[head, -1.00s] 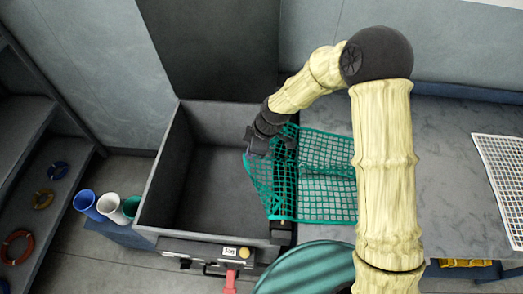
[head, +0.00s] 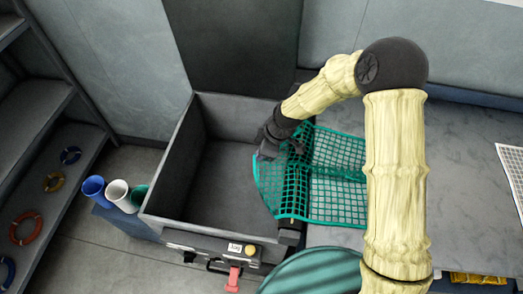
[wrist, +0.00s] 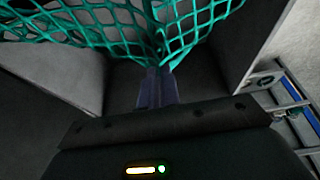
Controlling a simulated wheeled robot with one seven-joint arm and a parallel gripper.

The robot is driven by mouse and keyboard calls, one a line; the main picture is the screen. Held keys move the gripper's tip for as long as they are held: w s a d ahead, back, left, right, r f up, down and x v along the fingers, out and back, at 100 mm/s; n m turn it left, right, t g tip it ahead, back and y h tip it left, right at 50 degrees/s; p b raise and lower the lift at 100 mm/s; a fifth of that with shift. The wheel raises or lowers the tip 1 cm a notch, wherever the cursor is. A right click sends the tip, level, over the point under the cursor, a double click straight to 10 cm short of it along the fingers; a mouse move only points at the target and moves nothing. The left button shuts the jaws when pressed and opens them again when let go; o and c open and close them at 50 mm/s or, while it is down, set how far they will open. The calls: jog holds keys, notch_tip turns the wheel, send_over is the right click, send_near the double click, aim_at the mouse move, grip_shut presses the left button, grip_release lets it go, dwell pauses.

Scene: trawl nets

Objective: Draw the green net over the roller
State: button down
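The green net (head: 338,180) lies partly on the grey table and reaches left past the table's edge over the grey bin (head: 163,222). My gripper (head: 266,152) is above the right part of the bin, at the net's left end. In the wrist view my gripper (wrist: 156,76) is shut on the gathered edge of the net (wrist: 105,22). The net spreads up and away from the fingertips. The roller is largely hidden under the net along the bin's right side; a dark block (head: 289,234) shows at its near end.
A ribbed teal drum (head: 315,272) stands in front of the table. A control box with a red lever (head: 233,279) is on the bin's front. Blue, white and green cups (head: 117,192) stand left of the bin. The bin's inside looks empty.

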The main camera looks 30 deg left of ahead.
notch_tip(320, 180, down, 5)
jog(key=b, duration=0.3)
jog(key=shift+r, duration=0.15)
jog(key=shift+c, duration=1.4)
grip_release()
jog(key=shift+r, duration=0.1)
jog(key=r+p, duration=0.2)
jog(key=r+h+p, duration=0.1)
jog(key=d+r+h+p, duration=0.1)
jog(key=r+p, duration=0.1)
jog(key=shift+w+d+r+t+p, duration=0.1)
jog(key=shift+w+r+t+p, duration=0.05)
jog(key=shift+r+t+p, duration=0.2)
